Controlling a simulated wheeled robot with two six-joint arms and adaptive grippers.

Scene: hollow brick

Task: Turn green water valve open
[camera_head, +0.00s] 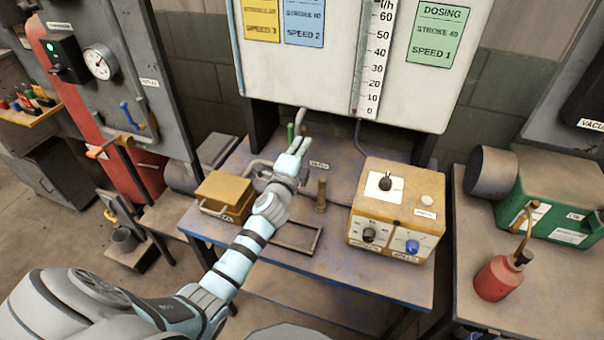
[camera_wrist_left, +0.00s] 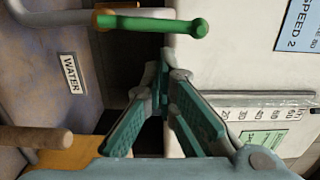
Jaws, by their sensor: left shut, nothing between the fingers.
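The green water valve handle (camera_wrist_left: 150,26) lies across the top of the left wrist view, joined at its left end to an orange-brown fitting on a pipe. In the head view a small part of the green handle (camera_head: 290,132) shows just behind my left gripper (camera_head: 299,147). My left gripper (camera_wrist_left: 163,80) is shut with nothing between its fingers. Its tips point toward the handle; a small gap shows between them in the wrist view. A WATER label (camera_wrist_left: 72,74) is beside the pipe. My right gripper is not in view.
On the bench (camera_head: 330,275), a tan control box (camera_head: 397,212) stands right of my left arm and a yellow-brown box (camera_head: 222,192) stands left of it. A white panel (camera_head: 330,100) with a scale rises behind. A red oil can (camera_head: 498,279) stands on the right bench.

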